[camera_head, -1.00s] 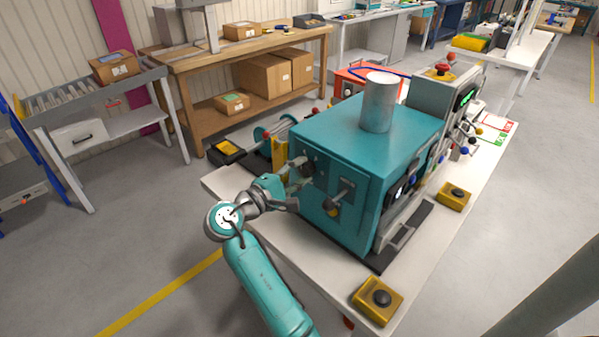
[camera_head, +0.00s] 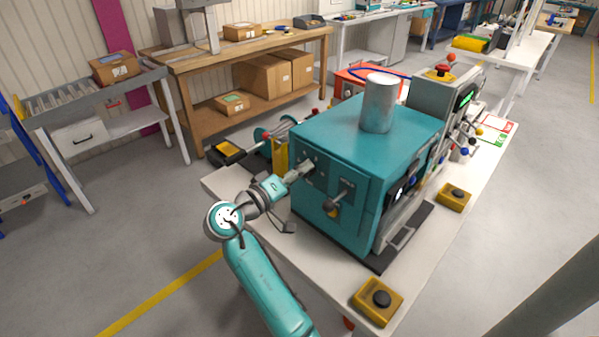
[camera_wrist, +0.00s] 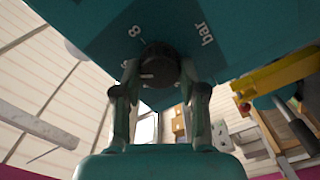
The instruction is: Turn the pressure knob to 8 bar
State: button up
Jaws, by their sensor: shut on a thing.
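The teal machine cabinet (camera_head: 330,215) stands on the white table, its panel facing my arm. In the wrist view its black round pressure knob (camera_wrist: 158,65) has a short white pointer line towards the left of the picture. A printed 8 with tick marks (camera_wrist: 133,32) lies up and left of the knob, and "bar" (camera_wrist: 204,33) lies up and right. The pointer does not line up with the 8. My gripper (camera_head: 304,170) is at the panel's upper left; in the wrist view its fingers (camera_wrist: 159,78) are shut on the knob from both sides. Other scale numbers are hidden.
A lever handle (camera_head: 336,207) sticks out of the panel right of my gripper. Yellow button boxes (camera_head: 377,298) stand at the table's front and right side. A yellow post (camera_head: 280,155) stands left of the cabinet. The floor left of my arm is clear.

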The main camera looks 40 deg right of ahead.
jog(key=m, duration=1.1)
jog(key=shift+s, duration=0.15)
dwell(0.5)
jog(key=o, duration=1.1)
jog(key=shift+o, duration=0.2)
jog(key=shift+a, duration=0.1)
jog(key=a, duration=1.2)
jog(key=shift+s, duration=0.15)
